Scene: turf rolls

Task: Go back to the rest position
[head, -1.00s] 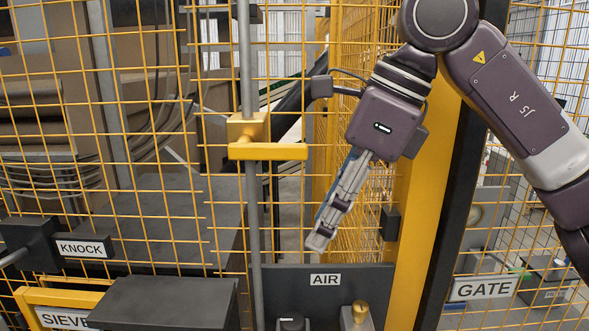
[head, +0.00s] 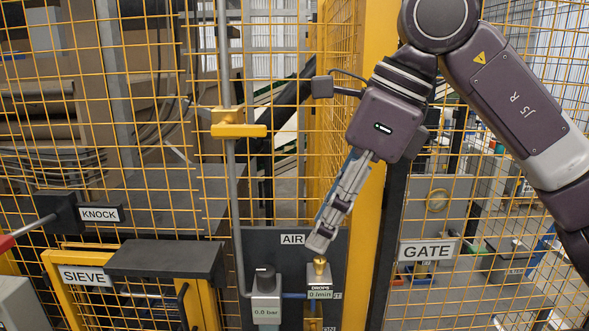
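My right gripper (head: 322,240) hangs from my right arm, which comes in from the right. Its fingers point down and to the left, in front of the AIR panel (head: 262,240). The fingers are seen edge-on and look close together; I cannot tell whether they are open or shut. I see nothing held in them. My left gripper is out of view.
Yellow mesh fencing (head: 150,180) fills the view. The AIR panel carries a grey regulator (head: 266,295) and a brass-topped valve (head: 320,270). KNOCK (head: 100,214), SIEVE (head: 84,275) and GATE (head: 428,250) signs stand around. A dark-topped yellow frame (head: 165,259) stands lower left.

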